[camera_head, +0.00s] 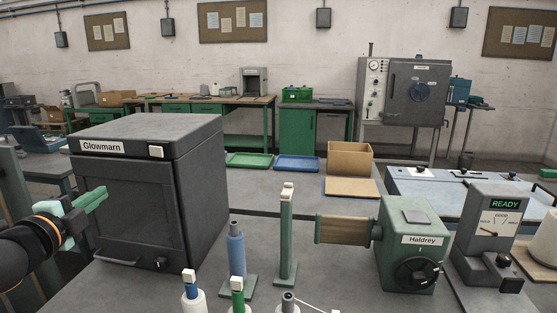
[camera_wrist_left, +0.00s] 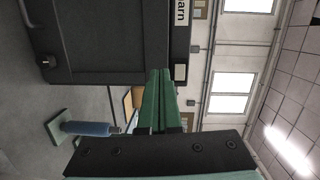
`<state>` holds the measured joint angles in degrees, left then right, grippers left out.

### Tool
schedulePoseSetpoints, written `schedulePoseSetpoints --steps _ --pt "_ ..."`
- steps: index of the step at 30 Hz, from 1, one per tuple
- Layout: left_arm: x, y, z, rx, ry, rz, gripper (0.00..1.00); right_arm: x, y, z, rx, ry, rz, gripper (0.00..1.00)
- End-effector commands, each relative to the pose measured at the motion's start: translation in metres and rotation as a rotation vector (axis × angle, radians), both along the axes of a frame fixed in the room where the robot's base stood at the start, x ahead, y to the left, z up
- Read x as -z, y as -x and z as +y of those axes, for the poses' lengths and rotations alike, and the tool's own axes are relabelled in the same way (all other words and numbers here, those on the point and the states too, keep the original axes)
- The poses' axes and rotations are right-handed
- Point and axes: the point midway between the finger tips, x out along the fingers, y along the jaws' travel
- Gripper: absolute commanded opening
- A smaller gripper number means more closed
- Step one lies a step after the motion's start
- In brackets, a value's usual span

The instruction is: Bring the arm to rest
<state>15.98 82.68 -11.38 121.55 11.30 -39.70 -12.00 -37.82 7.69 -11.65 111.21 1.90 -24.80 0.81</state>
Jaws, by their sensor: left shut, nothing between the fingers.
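My left gripper (camera_head: 97,197) comes in from the left edge in the head view, its green fingers shut and empty. It is in front of the left part of the dark Glowmarn oven (camera_head: 130,205), whose door is closed. In the left wrist view the shut green fingers (camera_wrist_left: 160,85) point past the oven (camera_wrist_left: 105,50), which appears turned on its side. I cannot tell the exact gap between fingers and oven. My right gripper is not in view.
A blue spindle (camera_head: 237,255), a green post (camera_head: 287,240) and several spools are at the front. A cardboard box (camera_head: 349,160) stands behind.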

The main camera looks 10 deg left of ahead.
Motion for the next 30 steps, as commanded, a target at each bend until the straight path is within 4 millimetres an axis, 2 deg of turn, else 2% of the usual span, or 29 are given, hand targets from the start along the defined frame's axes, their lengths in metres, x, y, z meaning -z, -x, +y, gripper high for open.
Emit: schedulePoseSetpoints --steps 1,3,8,12,15,18,21,24,30 --pt "0.029 0.001 -0.010 -0.001 0.059 0.041 0.00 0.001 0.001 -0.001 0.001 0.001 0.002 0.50" --pt "0.071 0.006 -0.022 -0.018 0.148 0.105 0.00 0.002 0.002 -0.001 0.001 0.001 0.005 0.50" --pt "0.165 0.035 -0.055 -0.092 0.367 0.267 0.00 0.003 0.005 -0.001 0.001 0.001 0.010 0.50" --pt "0.235 0.075 -0.084 -0.187 0.552 0.413 0.00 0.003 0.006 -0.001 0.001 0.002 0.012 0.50" --pt "0.277 0.111 -0.105 -0.271 0.679 0.518 0.00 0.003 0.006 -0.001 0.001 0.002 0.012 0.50" --pt "0.310 0.148 -0.125 -0.361 0.795 0.619 0.00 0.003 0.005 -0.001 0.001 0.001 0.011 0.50" --pt "0.334 0.183 -0.143 -0.452 0.894 0.708 0.00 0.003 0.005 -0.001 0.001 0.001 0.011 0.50" --pt "0.351 0.216 -0.158 -0.541 0.976 0.785 0.00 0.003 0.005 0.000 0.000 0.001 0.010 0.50" --pt "0.371 0.273 -0.184 -0.706 1.112 0.917 0.00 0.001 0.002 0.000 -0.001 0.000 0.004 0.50"
